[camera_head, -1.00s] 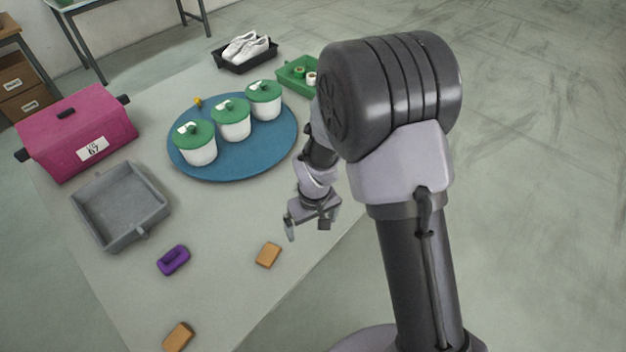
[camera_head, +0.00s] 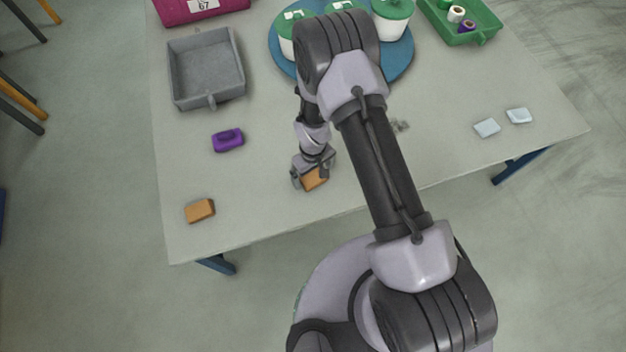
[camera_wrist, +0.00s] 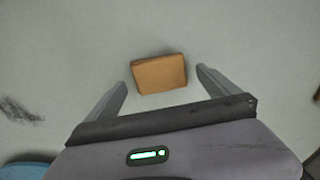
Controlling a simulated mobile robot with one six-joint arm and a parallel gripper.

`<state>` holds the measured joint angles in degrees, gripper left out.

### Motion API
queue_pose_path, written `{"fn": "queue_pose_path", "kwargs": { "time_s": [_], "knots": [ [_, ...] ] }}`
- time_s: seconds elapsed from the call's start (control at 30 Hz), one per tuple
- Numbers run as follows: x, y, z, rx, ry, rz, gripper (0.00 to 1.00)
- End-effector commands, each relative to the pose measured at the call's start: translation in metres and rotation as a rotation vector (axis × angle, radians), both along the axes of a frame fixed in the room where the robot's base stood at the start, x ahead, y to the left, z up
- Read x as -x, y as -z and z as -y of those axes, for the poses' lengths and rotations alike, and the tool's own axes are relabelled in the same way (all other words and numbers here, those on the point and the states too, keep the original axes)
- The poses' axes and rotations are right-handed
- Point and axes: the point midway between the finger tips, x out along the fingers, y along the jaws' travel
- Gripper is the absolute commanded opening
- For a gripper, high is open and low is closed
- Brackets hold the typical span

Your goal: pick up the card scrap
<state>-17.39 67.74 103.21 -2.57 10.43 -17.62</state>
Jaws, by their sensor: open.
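A small orange-brown block (camera_head: 315,180), the look of a card scrap, lies on the table near its front edge. In the wrist view the same brown piece (camera_wrist: 159,73) sits between and just ahead of my two fingers, with a gap on each side. My gripper (camera_head: 312,174) is open and empty above it and partly hides it in the head view. A second, similar brown piece (camera_head: 200,210) lies at the table's front left corner. The pictures do not tell whether either is marked as the card scrap.
A purple piece (camera_head: 228,140) lies left of my gripper, below a grey empty tray (camera_head: 207,101). A blue round mat (camera_head: 398,73) bears lidded white pots. Two pale pieces (camera_head: 487,127) (camera_head: 519,115) and a green tray (camera_head: 482,38) are at right. A grey fuzzy tuft (camera_head: 400,126) lies nearby.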

Motion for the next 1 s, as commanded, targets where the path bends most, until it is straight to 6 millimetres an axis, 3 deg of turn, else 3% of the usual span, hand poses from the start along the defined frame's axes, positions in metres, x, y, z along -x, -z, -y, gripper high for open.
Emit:
{"fn": "queue_pose_path", "kwargs": {
  "time_s": [0.07,0.27,0.57,0.83,1.0],
  "knots": [
    [0.0,0.016,0.0,0.001,0.0,-0.001,1.0],
    [0.0,0.013,0.0,0.0,0.0,0.0,0.98],
    [0.0,0.013,0.0,0.0,0.0,0.0,0.39],
    [0.0,0.011,0.0,0.0,0.0,0.0,0.39],
    [-0.001,-0.007,0.0,-0.001,0.0,0.001,0.39]
  ]
}}
